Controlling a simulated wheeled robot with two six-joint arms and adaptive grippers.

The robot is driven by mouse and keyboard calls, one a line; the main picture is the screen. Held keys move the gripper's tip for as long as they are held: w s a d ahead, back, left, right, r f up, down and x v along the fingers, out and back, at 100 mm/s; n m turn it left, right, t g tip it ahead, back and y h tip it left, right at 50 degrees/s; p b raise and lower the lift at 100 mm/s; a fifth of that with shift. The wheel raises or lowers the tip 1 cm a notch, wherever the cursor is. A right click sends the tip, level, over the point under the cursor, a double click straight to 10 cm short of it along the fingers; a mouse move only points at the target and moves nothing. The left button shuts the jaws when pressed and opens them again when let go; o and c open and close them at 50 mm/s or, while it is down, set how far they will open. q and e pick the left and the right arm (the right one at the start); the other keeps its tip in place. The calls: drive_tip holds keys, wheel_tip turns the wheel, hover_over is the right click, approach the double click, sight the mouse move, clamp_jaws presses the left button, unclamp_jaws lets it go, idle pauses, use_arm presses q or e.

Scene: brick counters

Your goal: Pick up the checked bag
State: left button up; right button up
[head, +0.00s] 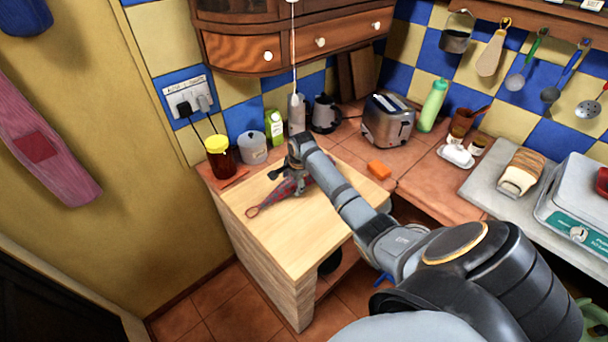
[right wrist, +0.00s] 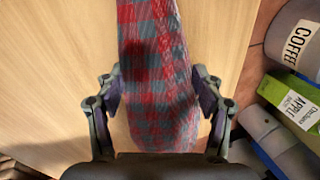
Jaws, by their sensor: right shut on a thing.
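The checked bag (right wrist: 155,75) is red, dark and grey. In the right wrist view it runs from the top edge down between the two fingers of my right gripper (right wrist: 158,100), which is shut on it. In the head view the bag (head: 283,189) lies on the light wooden board (head: 270,235), with a loop at its lower left end. My right gripper (head: 284,173) is over it and hides part of it. I cannot tell whether the bag touches the board. My left gripper is not in view.
Behind the board stand a jar with a yellow lid (head: 219,155), a coffee canister (head: 252,148) and a green carton (head: 274,129). A toaster (head: 387,121) stands at the back. An orange sponge (head: 379,170) lies to the right. The board's front left is clear.

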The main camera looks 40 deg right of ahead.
wheel_tip(320, 180, up, 2)
drive_tip(key=shift+w+r+b, duration=0.1)
drive_tip(key=shift+r+b, duration=0.15)
drive_tip(key=shift+b, duration=0.45)
drive_tip(key=s+a+r, duration=0.2)
drive_tip(key=s+r, duration=0.1)
drive_tip(key=s, duration=0.1)
drive_tip(key=s+a+r+b, duration=0.1)
drive_tip(key=s+a+r, duration=0.2)
drive_tip(key=s+r, duration=0.1)
drive_tip(key=s+a+r, duration=0.3)
drive_tip(key=shift+s+r+b, duration=0.25)
drive_tip(key=shift+s+b, duration=0.15)
drive_tip(key=shift+d, duration=0.1)
